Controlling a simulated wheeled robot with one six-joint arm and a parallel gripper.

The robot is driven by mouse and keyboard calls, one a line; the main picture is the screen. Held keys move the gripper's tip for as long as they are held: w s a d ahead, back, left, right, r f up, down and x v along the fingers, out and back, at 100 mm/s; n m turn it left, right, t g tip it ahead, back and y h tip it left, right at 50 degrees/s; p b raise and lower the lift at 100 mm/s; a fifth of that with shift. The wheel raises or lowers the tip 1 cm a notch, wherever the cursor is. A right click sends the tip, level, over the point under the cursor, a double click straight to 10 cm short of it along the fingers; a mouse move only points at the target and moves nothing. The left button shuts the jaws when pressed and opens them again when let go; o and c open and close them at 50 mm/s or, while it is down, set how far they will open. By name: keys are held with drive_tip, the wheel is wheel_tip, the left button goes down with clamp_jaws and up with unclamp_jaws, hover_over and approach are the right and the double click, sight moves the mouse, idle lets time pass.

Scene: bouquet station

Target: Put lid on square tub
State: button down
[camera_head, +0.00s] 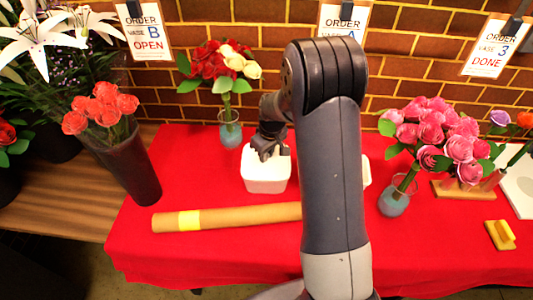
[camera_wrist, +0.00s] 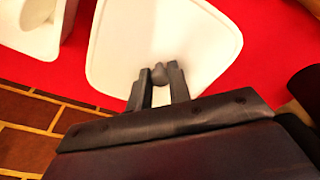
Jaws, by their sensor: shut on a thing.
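My gripper (camera_wrist: 159,82) is shut on the small knob of a white, rounded-square lid (camera_wrist: 185,35), which fills the middle of the wrist view. In the head view my gripper (camera_head: 268,152) is over the white square tub (camera_head: 268,186), left of my arm. The lid lies over the tub's top, and its underside and the tub's inside are hidden. I cannot tell whether the lid rests on the rim or hangs just above it.
Another white container (camera_wrist: 35,25) stands beside it, mostly behind my arm in the head view. A brown roll (camera_head: 240,216) lies in front. A vase of red and cream roses (camera_head: 229,130) stands behind; a pink bouquet (camera_head: 450,140) is at right. A dark bucket (camera_head: 128,172) is at left.

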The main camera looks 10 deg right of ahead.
drive_tip(key=c, duration=1.2)
unclamp_jaws()
drive_tip(key=shift+c, duration=0.2)
drive_tip(key=shift+o, duration=0.4)
drive_tip(key=o, duration=0.4)
drive_tip(key=shift+r+p, duration=2.1)
drive_tip(key=shift+r, duration=1.4)
drive_tip(key=shift+c, duration=0.2)
clamp_jaws()
